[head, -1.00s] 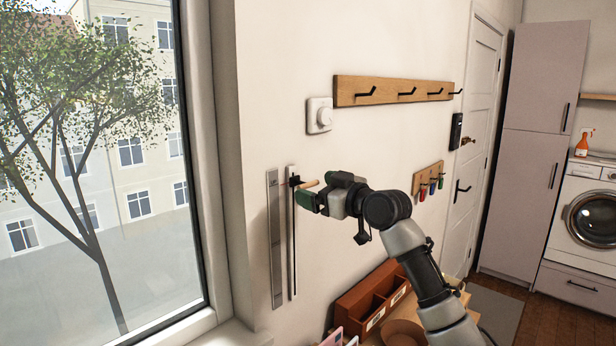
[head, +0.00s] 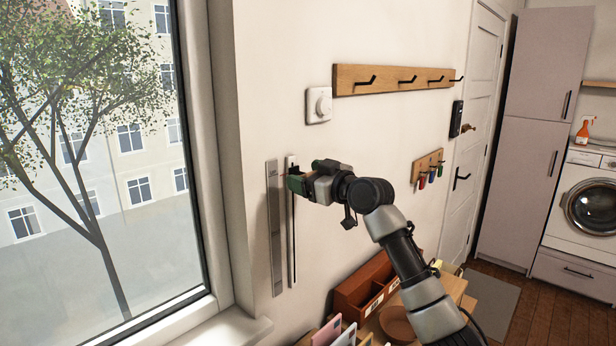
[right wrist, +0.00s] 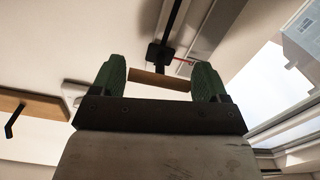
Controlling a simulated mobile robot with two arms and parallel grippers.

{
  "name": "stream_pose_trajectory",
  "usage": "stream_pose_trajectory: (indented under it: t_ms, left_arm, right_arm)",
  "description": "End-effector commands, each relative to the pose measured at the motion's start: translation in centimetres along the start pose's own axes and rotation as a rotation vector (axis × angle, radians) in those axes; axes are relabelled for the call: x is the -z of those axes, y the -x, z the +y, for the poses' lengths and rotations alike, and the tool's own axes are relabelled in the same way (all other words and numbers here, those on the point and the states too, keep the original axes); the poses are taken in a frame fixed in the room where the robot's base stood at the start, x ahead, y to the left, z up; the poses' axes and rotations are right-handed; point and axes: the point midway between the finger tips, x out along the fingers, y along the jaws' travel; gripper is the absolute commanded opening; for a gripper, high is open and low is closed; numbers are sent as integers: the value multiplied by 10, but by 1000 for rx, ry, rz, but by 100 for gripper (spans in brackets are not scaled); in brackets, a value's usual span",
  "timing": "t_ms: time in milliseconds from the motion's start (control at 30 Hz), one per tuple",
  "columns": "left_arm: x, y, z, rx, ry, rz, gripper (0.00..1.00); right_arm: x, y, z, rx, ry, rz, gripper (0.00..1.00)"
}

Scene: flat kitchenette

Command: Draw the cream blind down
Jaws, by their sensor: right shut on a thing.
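No cream blind shows in either view; the window (head: 95,160) is uncovered in the part I see. On the wall right of it is a narrow upright rail (head: 292,245) with a black slider near its top. A short wooden handle (right wrist: 160,79) sticks out from the slider (right wrist: 158,55). My right gripper (head: 297,180) is at the slider, its green fingers shut on the handle. In the right wrist view the handle lies crosswise between the fingertips (right wrist: 160,82). In the head view the fingers hide the handle. My left gripper is not in view.
A grey metal strip (head: 273,235) runs beside the rail. A white round dial (head: 319,105) and a wooden hook rail (head: 392,79) are on the wall above. Below stand a brown organizer box (head: 366,287) and a bowl. The wall around the rail is otherwise clear.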

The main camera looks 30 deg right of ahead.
Motion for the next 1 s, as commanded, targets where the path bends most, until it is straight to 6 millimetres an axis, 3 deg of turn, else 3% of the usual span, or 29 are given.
stream_pose_trajectory:
  t_ms: [167,267,367,800,1000]
  left_arm:
    - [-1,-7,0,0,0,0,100]
    - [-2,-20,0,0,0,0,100]
    - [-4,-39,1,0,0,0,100]
    - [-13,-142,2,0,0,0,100]
    - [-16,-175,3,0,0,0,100]
  right_arm:
    - [-10,0,-3,3,-3,-3,32]
    - [-26,0,-6,4,-3,-5,32]
    - [-50,0,-11,3,-3,-4,32]
    - [-185,-1,-39,6,-4,-7,32]
    - [-229,-1,-48,6,-5,-7,32]
